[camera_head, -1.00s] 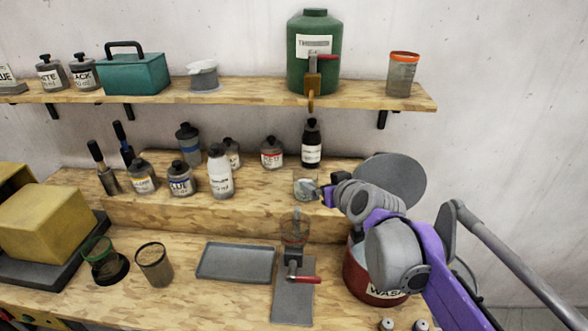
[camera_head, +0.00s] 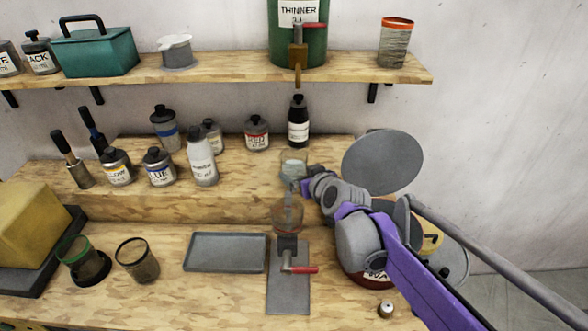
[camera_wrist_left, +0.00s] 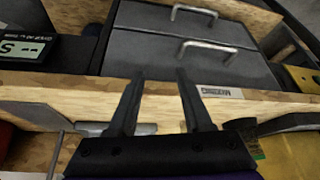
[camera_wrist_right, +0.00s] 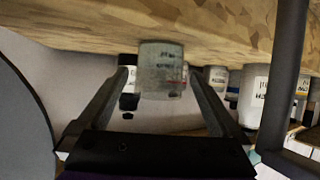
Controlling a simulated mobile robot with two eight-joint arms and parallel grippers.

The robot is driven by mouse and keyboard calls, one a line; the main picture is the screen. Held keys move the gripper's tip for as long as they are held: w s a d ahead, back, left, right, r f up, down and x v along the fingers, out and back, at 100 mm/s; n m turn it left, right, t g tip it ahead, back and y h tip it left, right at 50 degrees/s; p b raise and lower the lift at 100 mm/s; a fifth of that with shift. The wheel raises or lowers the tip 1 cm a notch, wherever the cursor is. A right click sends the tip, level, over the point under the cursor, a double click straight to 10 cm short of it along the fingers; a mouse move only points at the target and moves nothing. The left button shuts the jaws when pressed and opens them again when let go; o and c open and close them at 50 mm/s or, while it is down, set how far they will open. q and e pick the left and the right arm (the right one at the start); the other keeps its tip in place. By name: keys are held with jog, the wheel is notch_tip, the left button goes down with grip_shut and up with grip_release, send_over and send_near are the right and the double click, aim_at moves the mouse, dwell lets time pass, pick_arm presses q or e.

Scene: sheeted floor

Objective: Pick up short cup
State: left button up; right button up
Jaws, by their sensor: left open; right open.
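A small clear short cup (camera_head: 293,166) with faint markings stands on the raised wooden step in the head view. My right gripper (camera_head: 305,184) is right beside it, at its front. In the right wrist view, which looks upside down, the cup (camera_wrist_right: 161,72) shows between the two open fingers of my right gripper (camera_wrist_right: 158,80). I cannot tell whether the fingers touch it. My left gripper (camera_wrist_left: 160,77) is open and empty in the left wrist view, in front of a bench edge and grey drawers (camera_wrist_left: 185,55). It is outside the head view.
A dark bottle (camera_head: 298,122) and a red-labelled bottle (camera_head: 257,133) stand behind the cup. A dispenser stand (camera_head: 288,284) and grey tray (camera_head: 226,252) are on the lower bench. Other cups (camera_head: 137,262) stand at left. A grey disc lid (camera_head: 383,162) is at right.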

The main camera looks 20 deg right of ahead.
jog(key=x, duration=0.6)
jog(key=shift+s+r, duration=0.1)
jog(key=c, duration=1.3)
